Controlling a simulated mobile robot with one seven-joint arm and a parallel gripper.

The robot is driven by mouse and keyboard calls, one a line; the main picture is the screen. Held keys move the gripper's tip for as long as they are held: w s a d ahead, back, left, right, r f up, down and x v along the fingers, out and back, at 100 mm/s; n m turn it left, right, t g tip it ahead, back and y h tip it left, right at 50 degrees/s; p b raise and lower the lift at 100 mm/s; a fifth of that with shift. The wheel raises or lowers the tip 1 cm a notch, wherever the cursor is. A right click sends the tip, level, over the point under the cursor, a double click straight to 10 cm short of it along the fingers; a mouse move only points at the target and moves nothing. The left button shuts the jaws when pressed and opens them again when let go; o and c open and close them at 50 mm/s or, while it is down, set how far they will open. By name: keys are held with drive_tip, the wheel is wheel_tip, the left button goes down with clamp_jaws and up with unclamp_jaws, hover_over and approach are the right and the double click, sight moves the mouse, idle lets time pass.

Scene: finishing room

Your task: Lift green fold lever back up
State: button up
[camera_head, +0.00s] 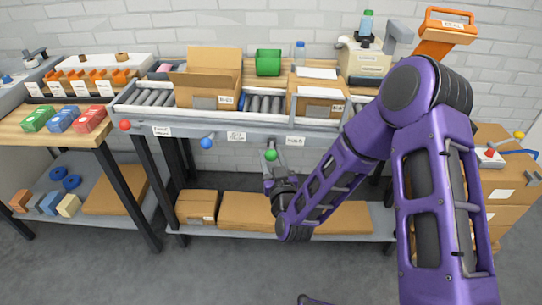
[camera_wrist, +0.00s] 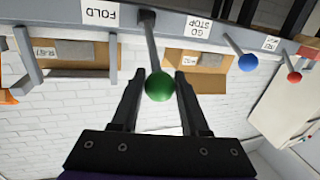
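The green fold lever, a thin grey rod with a green ball knob (camera_head: 271,154), sticks out from the front rail of the conveyor bench. In the upside-down wrist view its knob (camera_wrist: 159,86) sits between my two fingers, and its rod runs to the rail near a "FOLD" label (camera_wrist: 97,13). My gripper (camera_head: 270,170) is right at the knob; in the wrist view my gripper (camera_wrist: 159,76) is open, its black fingers either side. A small gap shows on both sides of the knob. The lever's exact tilt is hard to tell.
A blue knob (camera_head: 206,142) and a red knob (camera_head: 125,125) stick out from the same rail, left of the green one. An open cardboard box (camera_head: 209,78) stands on the rollers above. Flat cartons (camera_head: 245,210) lie on the shelf below. Open floor lies in front.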

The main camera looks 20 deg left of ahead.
clamp_jaws()
idle(1.0)
